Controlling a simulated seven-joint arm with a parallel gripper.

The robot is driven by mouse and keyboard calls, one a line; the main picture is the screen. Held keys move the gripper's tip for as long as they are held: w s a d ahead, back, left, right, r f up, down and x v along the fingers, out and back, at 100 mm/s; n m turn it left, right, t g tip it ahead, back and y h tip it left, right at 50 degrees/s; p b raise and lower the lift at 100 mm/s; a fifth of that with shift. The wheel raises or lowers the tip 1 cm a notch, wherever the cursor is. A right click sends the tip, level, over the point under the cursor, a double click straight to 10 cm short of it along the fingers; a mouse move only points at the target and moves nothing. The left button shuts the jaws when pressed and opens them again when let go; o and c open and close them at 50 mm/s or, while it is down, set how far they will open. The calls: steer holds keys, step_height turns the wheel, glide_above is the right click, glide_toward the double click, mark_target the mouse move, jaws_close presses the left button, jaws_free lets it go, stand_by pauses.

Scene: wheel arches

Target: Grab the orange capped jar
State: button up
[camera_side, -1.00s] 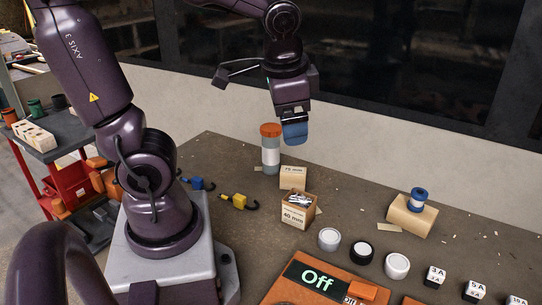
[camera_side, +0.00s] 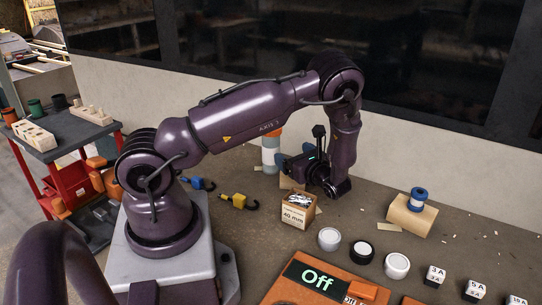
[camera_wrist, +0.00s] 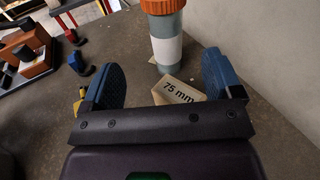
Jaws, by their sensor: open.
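The orange capped jar (camera_side: 270,154) stands upright on the table at the back, grey-green with a white band. In the side view my arm partly covers it. In the wrist view the jar (camera_wrist: 166,38) stands ahead, its orange cap at the top edge. My gripper (camera_wrist: 166,75) is open, with its two blue finger pads wide apart. The jar lies beyond the fingertips, roughly in line with the gap, and nothing is held. In the side view my gripper (camera_side: 294,160) is low over the table, just right of the jar.
A wooden block marked 75 mm (camera_wrist: 180,90) lies between the fingers and the jar. A box marked 40 mm (camera_side: 297,212) stands in front of my gripper. A wooden block with a blue spool (camera_side: 412,214) is at right. The wall runs close behind the jar.

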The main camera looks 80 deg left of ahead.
mark_target(275, 141)
steer(key=shift+m+t+y, duration=0.3)
steer(key=shift+m+y, duration=0.1)
steer(key=shift+m, duration=0.3)
steer(key=x, duration=0.4)
steer(key=f+x, duration=0.1)
steer(key=x, duration=0.8)
steer(key=shift+a+f, duration=0.15)
steer(key=shift+a, duration=0.15)
steer(key=c, duration=1.3)
